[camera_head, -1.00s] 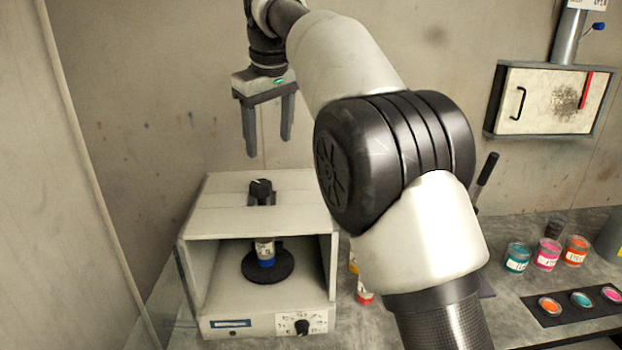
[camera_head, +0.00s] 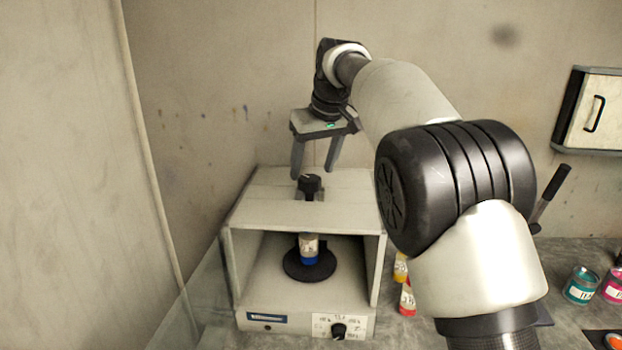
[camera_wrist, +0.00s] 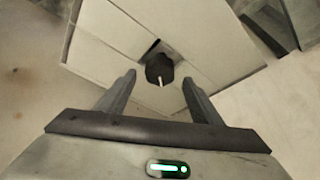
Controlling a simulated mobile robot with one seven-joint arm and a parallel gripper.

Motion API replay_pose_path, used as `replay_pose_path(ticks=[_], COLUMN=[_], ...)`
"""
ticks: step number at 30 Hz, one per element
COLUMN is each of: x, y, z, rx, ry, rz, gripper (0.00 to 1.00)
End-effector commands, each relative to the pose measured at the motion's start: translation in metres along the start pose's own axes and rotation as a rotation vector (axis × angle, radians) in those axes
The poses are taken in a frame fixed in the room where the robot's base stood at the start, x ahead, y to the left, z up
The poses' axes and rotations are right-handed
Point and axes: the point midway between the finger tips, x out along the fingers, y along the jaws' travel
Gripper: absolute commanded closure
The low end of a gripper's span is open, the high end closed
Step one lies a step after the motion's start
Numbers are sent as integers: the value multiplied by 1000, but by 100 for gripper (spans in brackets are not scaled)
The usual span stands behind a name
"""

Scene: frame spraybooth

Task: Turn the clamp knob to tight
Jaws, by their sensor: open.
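The black clamp knob (camera_head: 309,184) sits on top of the pale box-shaped machine (camera_head: 262,210). In the wrist view the knob (camera_wrist: 159,70) shows a light pointer line on its top and lies ahead of and between my fingers, apart from them. My gripper (camera_head: 313,174) is open and empty, pointing down above the machine's top. In the wrist view my gripper (camera_wrist: 158,82) has its fingers spread to either side of the knob. A small jar (camera_head: 309,250) with a blue base stands on a round black plate inside the machine, below the knob.
A dial (camera_head: 339,331) is on the machine's front panel. Small bottles (camera_head: 406,298) stand right of the machine, close to my arm. Paint jars (camera_head: 582,285) stand at the far right. A wall lies close behind the machine.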

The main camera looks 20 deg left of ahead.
Motion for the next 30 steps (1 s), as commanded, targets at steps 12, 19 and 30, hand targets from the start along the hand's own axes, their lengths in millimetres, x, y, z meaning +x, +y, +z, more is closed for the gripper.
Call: replay_pose_path(ticks=[12,19,30], x=[35,34,34], y=[0,0,0], z=[0,0,0], rx=[0,0,5], ry=[0,0,0], rz=[0,0,2], gripper=[40,47,82])
